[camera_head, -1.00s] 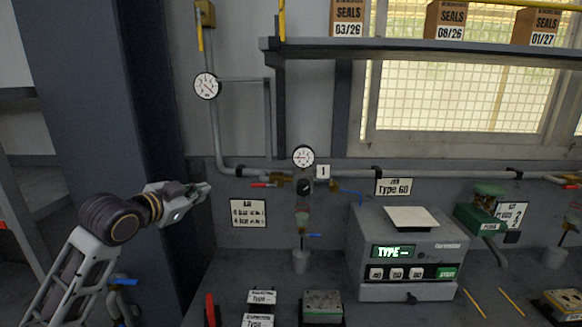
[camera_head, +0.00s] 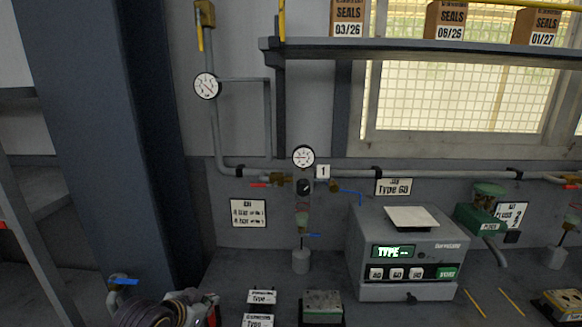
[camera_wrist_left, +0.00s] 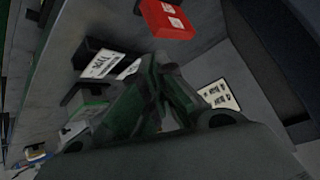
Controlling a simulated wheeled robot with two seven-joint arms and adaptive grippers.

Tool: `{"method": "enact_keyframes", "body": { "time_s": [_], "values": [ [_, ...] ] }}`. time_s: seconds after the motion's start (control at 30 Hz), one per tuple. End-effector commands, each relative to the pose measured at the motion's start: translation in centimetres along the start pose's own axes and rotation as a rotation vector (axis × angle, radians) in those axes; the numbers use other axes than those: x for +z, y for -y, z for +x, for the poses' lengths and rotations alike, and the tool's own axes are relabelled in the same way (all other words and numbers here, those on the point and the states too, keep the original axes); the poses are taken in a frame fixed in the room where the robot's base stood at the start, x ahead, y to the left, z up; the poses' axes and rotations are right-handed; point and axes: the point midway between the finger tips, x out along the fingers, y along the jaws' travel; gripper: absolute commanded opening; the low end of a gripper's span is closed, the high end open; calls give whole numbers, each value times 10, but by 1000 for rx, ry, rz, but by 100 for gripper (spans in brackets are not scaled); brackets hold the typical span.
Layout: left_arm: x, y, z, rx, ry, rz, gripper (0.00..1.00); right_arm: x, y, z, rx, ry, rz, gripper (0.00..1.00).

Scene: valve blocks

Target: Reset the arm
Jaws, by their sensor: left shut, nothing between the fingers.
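My left arm's wrist shows at the bottom left of the head view, with the left gripper (camera_head: 203,303) low at the bottom edge and partly cut off. It is in front of the bench's left end, close to a red object (camera_head: 212,297). In the left wrist view the two dark fingers of the left gripper (camera_wrist_left: 160,68) come together with nothing held between them. The red box-like object (camera_wrist_left: 167,18) shows beyond the fingers there. My right gripper is in neither view.
Labelled plates (camera_head: 262,297) and a valve block (camera_head: 322,304) lie on the bench, right of the gripper. A tester with a display (camera_head: 408,252) stands further right. Gauges and pipes line the wall.

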Motion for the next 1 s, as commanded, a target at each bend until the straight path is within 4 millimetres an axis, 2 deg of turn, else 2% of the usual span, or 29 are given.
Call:
{"method": "enact_keyframes", "body": {
  "time_s": [0.03,0.27,0.6,0.8,1.0],
  "values": [
    [14,-8,1,7,28,-20,0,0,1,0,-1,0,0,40],
    [71,-35,0,17,152,-100,0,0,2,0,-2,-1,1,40],
    [150,-73,-15,16,340,-219,0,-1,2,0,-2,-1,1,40],
    [180,-86,-26,10,416,-265,0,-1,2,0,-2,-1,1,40],
    [199,-96,-34,5,467,-297,0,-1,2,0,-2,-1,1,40]
  ]
}}
